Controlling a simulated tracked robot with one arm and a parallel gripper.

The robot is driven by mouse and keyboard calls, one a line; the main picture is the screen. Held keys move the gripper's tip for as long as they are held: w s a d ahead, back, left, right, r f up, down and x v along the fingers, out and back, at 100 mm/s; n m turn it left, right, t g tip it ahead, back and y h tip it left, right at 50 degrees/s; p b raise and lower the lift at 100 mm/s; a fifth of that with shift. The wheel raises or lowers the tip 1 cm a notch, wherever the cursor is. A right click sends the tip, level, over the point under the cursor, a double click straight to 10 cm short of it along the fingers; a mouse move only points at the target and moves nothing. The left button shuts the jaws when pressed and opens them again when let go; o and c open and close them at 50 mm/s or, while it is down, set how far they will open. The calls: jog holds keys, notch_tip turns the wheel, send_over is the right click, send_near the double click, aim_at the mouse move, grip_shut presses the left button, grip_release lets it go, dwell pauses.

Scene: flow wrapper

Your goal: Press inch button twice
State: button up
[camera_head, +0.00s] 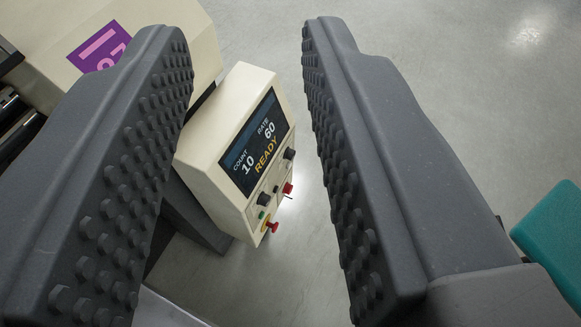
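My gripper (245,35) is open, with its two dark studded fingers wide apart at left and right. Between them, farther off and apart from both, is a cream control box (208,150), tilted in the picture. Its screen (254,145) reads COUNT 10, RATE 60 and READY. Below the screen are black knobs (264,199), a small green button (262,214), a red control (287,188) and a red mushroom-shaped button (272,227) on yellow. The labels are too small to read, so I cannot tell which one is the inch button. Nothing is held.
A larger cream machine body (45,45) with a purple label (98,46) stands behind the left finger. A teal object (553,240) is at the right edge. The grey floor (450,70) is clear at the upper right.

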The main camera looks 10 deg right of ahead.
grip_shut()
dwell(1.4)
